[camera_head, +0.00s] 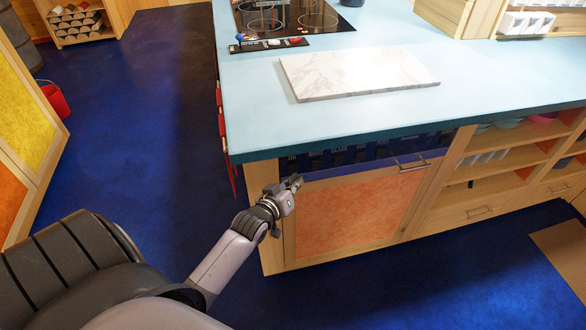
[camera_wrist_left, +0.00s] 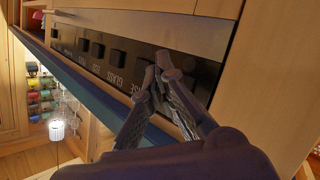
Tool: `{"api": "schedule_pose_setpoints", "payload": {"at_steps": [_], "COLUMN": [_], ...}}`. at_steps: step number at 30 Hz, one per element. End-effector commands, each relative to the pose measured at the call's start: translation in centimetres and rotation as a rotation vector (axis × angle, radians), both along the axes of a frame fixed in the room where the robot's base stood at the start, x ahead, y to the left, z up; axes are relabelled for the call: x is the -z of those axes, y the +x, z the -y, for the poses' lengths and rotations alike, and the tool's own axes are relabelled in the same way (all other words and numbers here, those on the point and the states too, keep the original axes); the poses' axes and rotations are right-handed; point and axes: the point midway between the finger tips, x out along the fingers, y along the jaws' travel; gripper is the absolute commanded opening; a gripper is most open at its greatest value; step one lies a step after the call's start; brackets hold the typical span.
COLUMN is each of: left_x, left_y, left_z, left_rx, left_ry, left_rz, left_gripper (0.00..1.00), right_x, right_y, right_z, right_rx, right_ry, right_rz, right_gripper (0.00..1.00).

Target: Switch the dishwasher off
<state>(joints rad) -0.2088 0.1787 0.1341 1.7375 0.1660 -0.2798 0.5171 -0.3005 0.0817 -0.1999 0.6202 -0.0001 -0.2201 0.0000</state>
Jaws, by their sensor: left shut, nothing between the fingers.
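The dishwasher (camera_head: 352,215) is built in under the light blue counter, with an orange front panel, a blue strip and a bar handle. Its dark control strip (camera_head: 375,151) with several black buttons lies just under the counter edge, partly shaded. In the left wrist view the control strip (camera_wrist_left: 100,58) runs slanted, with labels such as GLASS beside square buttons. My left gripper (camera_head: 296,182) is shut and empty in front of the dishwasher's upper left corner. In the wrist view its fingertips (camera_wrist_left: 160,68) cover part of the strip beyond GLASS; I cannot tell if they touch it. My right gripper is not in view.
A marble board (camera_head: 357,72) and a black cooktop (camera_head: 295,17) are on the counter (camera_head: 245,118). Open shelves (camera_head: 510,160) stand right of the dishwasher. The blue floor (camera_head: 145,110) on the left is mostly clear, with a red bucket (camera_head: 56,100) at its edge.

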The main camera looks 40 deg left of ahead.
Motion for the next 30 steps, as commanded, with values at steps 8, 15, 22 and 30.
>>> {"api": "schedule_pose_setpoints", "payload": {"at_steps": [8, 15, 22, 30], "left_x": [-0.3, -0.2, -0.1, -0.1], "left_y": [-1.9, -3.3, -3.6, -3.6], "left_z": [2.2, 3.8, 4.2, 4.2], "left_rx": [0.000, 0.000, 0.000, 0.000], "left_ry": [-0.002, -0.001, 0.001, 0.000], "left_rz": [-0.001, -0.001, 0.000, 0.000], "left_gripper": [0.00, 0.00, 0.00, 0.00], "right_x": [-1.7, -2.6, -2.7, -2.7], "right_y": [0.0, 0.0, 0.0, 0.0], "right_z": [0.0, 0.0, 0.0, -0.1], "right_rx": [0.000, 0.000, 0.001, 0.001], "right_ry": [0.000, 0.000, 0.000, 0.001], "right_rz": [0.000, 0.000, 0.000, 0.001], "right_gripper": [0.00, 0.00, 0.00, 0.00]}}
